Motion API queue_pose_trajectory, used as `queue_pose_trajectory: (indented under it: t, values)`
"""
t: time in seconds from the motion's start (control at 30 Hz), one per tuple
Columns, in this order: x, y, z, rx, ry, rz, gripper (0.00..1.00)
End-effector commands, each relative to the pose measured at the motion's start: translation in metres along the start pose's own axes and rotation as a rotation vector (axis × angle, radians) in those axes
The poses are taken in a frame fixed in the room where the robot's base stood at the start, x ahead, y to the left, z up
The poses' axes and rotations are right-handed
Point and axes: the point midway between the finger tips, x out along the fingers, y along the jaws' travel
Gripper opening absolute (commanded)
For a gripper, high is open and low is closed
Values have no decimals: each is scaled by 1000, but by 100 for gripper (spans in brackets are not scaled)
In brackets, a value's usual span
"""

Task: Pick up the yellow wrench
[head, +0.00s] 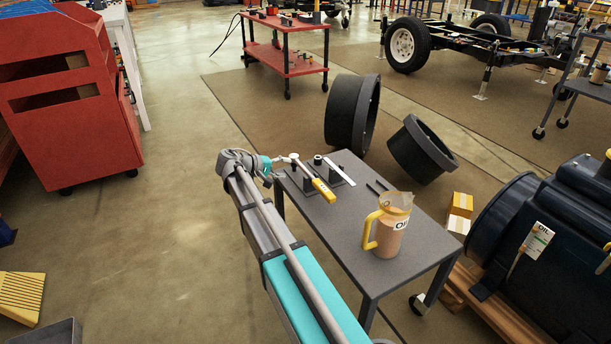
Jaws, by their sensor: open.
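The yellow wrench (323,189) lies at the far left part of the grey table (345,233). Its yellow end points toward the front right, and a thin pale shaft runs back from it toward the left. It seems to rest on small black stands. My gripper (282,160) is at the end of my grey and teal arm, at the table's far left corner, close to the wrench's far end. It is small in the picture, and I cannot see whether it touches the wrench. It is open.
A silver bar (340,170) lies beside the wrench on the right. Two dark thin pieces (377,186) lie further right. An oil jug (388,226) with a yellow handle stands at the near right of the table. Two large black rings (352,112) stand behind.

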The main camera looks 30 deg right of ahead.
Motion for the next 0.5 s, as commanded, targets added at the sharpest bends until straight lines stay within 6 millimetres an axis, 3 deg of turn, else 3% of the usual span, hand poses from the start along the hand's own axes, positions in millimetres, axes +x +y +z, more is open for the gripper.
queue_pose_trajectory:
  t: [0.2, 0.5]
  values:
    - [25, -1, 0, 0, 0, 0, 64]
    - [28, 0, 0, -1, 1, 0, 64]
